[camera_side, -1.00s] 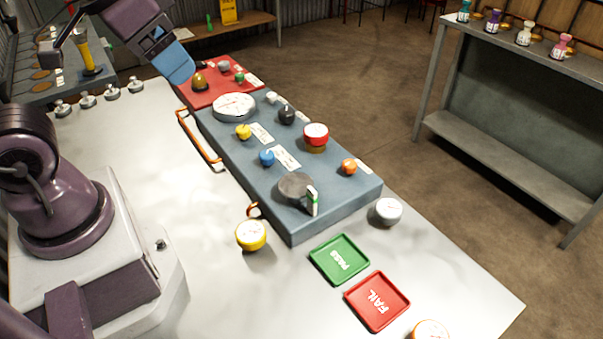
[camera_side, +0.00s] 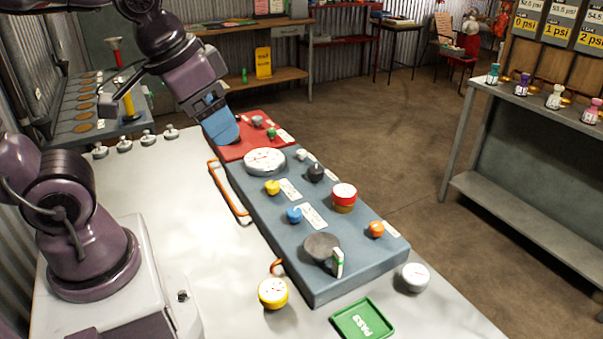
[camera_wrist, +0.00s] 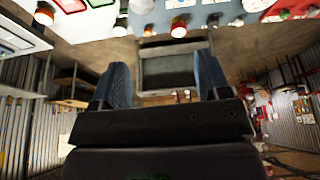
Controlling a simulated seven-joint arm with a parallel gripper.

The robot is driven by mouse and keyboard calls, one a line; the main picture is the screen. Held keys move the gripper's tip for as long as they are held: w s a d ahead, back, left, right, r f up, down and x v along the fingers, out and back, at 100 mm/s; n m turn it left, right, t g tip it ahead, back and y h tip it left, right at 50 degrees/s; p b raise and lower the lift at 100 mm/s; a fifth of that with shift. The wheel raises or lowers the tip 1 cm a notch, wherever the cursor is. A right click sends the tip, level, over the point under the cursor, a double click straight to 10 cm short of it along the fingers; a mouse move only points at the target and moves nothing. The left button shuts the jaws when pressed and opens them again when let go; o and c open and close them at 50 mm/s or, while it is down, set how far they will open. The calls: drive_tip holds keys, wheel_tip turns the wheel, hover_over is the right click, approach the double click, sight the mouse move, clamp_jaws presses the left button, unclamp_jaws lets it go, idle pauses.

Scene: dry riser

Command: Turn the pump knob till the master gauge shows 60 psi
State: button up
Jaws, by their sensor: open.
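My gripper (camera_side: 224,130) has blue fingers and is over the left end of the red panel (camera_side: 262,146) in the side view. The fingers cover part of that panel; whether they touch anything there cannot be told. In the wrist view my gripper (camera_wrist: 162,80) shows its two fingers apart with nothing between them. A large white dial gauge (camera_side: 264,160), likely the master gauge, lies face up on the blue-grey panel (camera_side: 335,285); its reading is too small to make out. Small knobs on the red panel are grey (camera_side: 257,120) and green (camera_side: 271,133). Which knob is the pump knob cannot be read.
The blue-grey panel carries yellow (camera_side: 272,187), blue (camera_side: 294,215), black (camera_side: 315,173) and orange (camera_side: 376,229) knobs and a red-topped gauge (camera_side: 344,194). A yellow gauge (camera_side: 273,293), white gauge (camera_side: 415,277) and green PASS tray (camera_side: 363,320) lie nearby. The table's left (camera_side: 165,190) is mostly clear.

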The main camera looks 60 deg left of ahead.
drive_tip(key=w+a+f+n+g, duration=0.35)
drive_tip(key=w+a, duration=0.25)
drive_tip(key=w, duration=0.6)
drive_tip(key=n, duration=0.5)
approach(316, 169)
drive_tip(key=shift+g, duration=0.45)
drive_tip(key=f, duration=0.9)
drive_tip(key=shift+w+a+f, duration=0.15)
drive_tip(key=shift+w+f, duration=0.25)
drive_tip(key=c, duration=0.9)
